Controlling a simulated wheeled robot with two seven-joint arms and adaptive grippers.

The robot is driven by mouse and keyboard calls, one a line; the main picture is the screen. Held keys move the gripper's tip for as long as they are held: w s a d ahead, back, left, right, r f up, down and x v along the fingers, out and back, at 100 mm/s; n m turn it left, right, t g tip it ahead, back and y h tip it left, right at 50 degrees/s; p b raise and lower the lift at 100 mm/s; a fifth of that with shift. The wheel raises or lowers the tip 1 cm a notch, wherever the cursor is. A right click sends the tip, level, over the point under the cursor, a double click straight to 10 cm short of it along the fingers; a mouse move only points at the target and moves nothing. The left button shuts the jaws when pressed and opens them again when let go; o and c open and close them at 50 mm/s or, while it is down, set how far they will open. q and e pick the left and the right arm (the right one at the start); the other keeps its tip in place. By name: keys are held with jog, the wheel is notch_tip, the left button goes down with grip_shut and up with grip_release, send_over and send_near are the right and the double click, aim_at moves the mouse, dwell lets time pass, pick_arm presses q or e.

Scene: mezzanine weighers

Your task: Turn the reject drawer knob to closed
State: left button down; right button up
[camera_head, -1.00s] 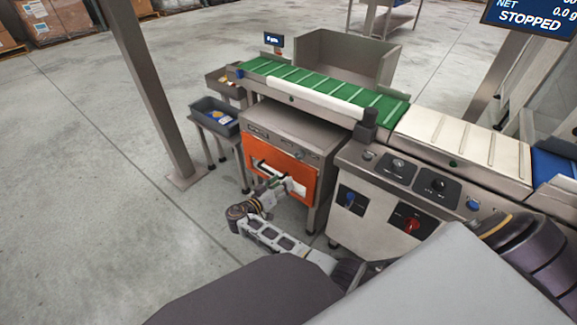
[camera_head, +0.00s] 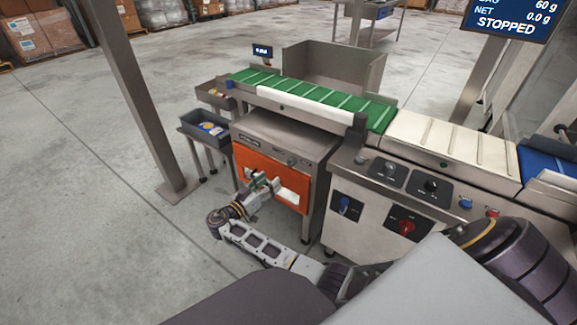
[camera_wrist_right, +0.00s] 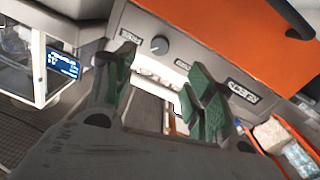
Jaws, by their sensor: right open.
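The reject drawer cabinet has an orange front (camera_head: 246,166) under a grey panel. A small round dark knob (camera_head: 291,160) sits on that panel, and it also shows large in the right wrist view (camera_wrist_right: 159,45) between small labels. I cannot read which way it is turned. My right gripper (camera_head: 264,183) is open and empty in front of the orange face, below and left of the knob. In the right wrist view its green-padded fingers (camera_wrist_right: 160,65) stand apart, with the knob beyond the gap, not touched. My left gripper is not in view.
A control cabinet with a blue knob (camera_head: 345,205) and red knob (camera_head: 406,226) stands to the right. A green conveyor belt (camera_head: 310,97) runs above. A grey bin (camera_head: 205,128) on a stand and a steel post (camera_head: 140,105) are left. Open floor lies at lower left.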

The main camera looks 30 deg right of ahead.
aim_at(290, 164)
jog(key=b+x, duration=0.1)
jog(key=x, duration=0.9)
jog(key=shift+w+d, duration=0.1)
jog(key=shift+d, duration=0.2)
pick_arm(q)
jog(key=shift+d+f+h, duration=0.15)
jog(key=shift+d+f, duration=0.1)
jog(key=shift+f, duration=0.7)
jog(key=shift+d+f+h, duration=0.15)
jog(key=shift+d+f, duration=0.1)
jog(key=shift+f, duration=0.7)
pick_arm(e)
jog(key=shift+x, duration=1)
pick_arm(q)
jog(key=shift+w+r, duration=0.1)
pick_arm(e)
jog(key=shift+c, duration=0.7)
jog(key=c, duration=0.9)
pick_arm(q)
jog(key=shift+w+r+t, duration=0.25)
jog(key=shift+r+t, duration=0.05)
